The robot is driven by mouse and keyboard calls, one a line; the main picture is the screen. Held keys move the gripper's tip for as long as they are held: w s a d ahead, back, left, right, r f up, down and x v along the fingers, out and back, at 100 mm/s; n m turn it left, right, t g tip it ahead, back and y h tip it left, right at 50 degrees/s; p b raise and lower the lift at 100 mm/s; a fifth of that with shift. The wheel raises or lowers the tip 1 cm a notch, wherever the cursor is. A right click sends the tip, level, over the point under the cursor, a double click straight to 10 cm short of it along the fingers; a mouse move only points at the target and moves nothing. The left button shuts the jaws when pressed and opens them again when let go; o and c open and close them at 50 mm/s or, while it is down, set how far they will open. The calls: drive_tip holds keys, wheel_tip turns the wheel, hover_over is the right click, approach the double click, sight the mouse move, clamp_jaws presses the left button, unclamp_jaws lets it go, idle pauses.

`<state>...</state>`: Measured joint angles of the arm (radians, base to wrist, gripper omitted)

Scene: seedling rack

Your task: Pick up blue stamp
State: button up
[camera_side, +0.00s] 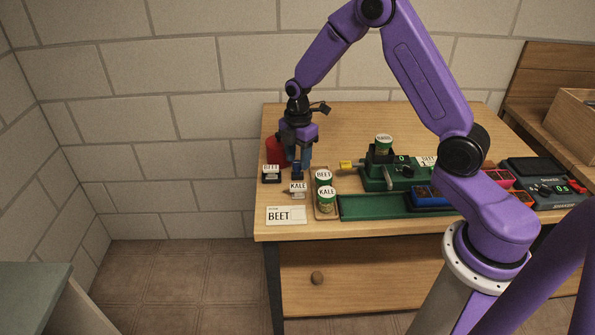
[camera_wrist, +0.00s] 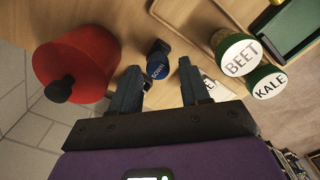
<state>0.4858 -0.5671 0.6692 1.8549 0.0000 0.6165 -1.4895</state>
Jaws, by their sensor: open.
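The blue stamp (camera_wrist: 158,65) is a small round-ended piece with a dark body and light lettering on its blue face. In the wrist view it sits between and just beyond my fingertips. In the side view the blue stamp (camera_side: 297,172) is on the left part of the table, directly below my gripper (camera_side: 296,160). My gripper's two dark fingers are apart, and in the wrist view my gripper (camera_wrist: 158,68) shows nothing clamped between them. Whether a finger touches the stamp cannot be told.
A red cylinder with a black knob (camera_wrist: 80,62) stands close left of my fingers. A black labelled block (camera_side: 271,175), a KALE label (camera_side: 298,187) and a BEET card (camera_side: 286,215) lie near. BEET (camera_side: 323,178) and KALE (camera_side: 326,198) jars stand right, beside a green tray (camera_side: 375,207).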

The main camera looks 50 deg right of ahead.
sight(297, 162)
drive_tip(key=shift+w+f, duration=0.15)
drive_tip(key=shift+f, duration=2.15)
drive_tip(key=c, duration=0.7)
drive_tip(key=shift+r, duration=0.1)
